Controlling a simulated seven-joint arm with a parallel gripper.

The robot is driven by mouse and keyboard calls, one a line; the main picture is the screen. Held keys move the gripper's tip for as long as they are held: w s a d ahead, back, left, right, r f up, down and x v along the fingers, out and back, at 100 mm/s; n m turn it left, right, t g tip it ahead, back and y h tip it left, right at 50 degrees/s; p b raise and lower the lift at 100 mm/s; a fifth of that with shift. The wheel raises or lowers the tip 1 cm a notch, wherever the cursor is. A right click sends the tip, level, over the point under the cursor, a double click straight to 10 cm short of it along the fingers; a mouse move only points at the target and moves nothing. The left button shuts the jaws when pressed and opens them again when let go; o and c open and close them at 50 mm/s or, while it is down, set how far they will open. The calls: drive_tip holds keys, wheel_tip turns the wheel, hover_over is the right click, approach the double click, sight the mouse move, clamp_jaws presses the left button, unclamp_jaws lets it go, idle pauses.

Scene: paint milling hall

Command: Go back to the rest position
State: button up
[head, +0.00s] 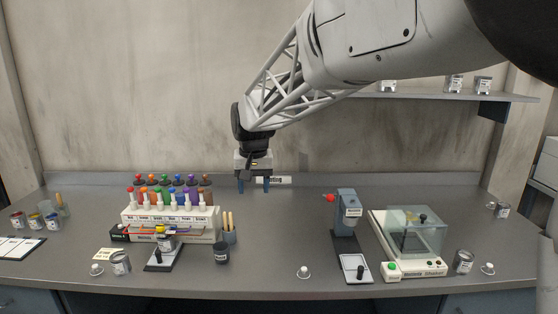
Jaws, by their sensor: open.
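My gripper (254,187) hangs in the upper middle of the head view, pointing down above the back of the grey bench (275,240). Its two dark fingers are apart and nothing is between them. It is clear of the bench objects.
A shaker (418,240) with a clear cover stands at the right, beside a small can (463,262). A dark cup (222,252) and a white cap (304,272) are near the front. A wall shelf (430,96) holds several jars. The bench middle is mostly free.

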drive_tip(key=s+d+f+m+t, duration=0.1)
drive_tip(key=s+d, duration=0.9)
drive_tip(key=s, duration=0.3)
drive_tip(key=s+d+f, duration=0.1)
drive_tip(key=s+d, duration=1)
drive_tip(key=s, duration=0.2)
drive_tip(key=s+d+f, duration=0.4)
drive_tip(key=s+f, duration=0.1)
drive_tip(key=s, duration=0.6)
drive_tip(key=shift+s+f+h, duration=0.15)
drive_tip(key=shift+s+h, duration=0.1)
drive_tip(key=shift+h, duration=0.05)
drive_tip(key=shift+d, duration=0.1)
